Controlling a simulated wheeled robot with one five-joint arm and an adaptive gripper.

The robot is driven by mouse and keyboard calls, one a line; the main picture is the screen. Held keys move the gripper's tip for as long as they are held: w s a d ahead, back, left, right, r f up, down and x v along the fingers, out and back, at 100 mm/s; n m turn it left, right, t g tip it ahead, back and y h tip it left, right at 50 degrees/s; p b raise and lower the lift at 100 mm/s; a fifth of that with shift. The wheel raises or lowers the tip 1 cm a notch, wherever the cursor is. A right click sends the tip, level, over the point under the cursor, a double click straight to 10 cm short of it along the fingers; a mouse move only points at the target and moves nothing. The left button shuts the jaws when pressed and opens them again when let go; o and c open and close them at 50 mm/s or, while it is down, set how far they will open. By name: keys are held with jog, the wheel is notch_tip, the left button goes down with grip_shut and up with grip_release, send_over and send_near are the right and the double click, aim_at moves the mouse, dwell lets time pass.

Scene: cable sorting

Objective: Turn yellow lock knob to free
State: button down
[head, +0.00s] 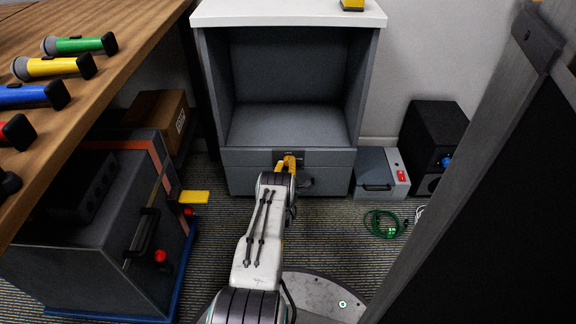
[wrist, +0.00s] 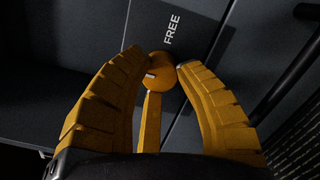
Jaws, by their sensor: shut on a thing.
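The yellow lock knob (wrist: 160,69) is on the front of the grey cabinet (head: 241,158). My gripper (wrist: 161,62) has its two yellow fingers shut on the knob, one on each side. A small white mark shows on the knob, and a yellow bar (wrist: 151,118) extends below it in the wrist view. The word FREE is printed on a dark label plate (wrist: 190,30) beside the knob. In the head view my gripper (head: 287,162) is at the label on the drawer front and mostly hides the knob. I cannot tell the knob's exact setting.
A dark handle (head: 306,183) sits on the drawer front beside my gripper. A grey box (head: 372,161), a black speaker (head: 432,133) and a coiled green cable (head: 384,224) are at the right. A large grey case (head: 100,236) and a wooden table (head: 105,45) with several microphones are left.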

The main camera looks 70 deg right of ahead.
jog(key=shift+d+r+m+y, duration=0.1)
jog(key=shift+m+y, duration=0.05)
jog(key=shift+m, duration=1.6)
jog(key=shift+r+m+y, duration=0.1)
jog(key=shift+m+y, duration=0.05)
jog(key=shift+m, duration=1.6)
jog(key=c, duration=0.8)
grip_release()
jog(key=shift+f, duration=0.15)
jog(key=shift+v, duration=6)
jog(key=shift+o, duration=0.2)
jog(key=shift+w, duration=0.15)
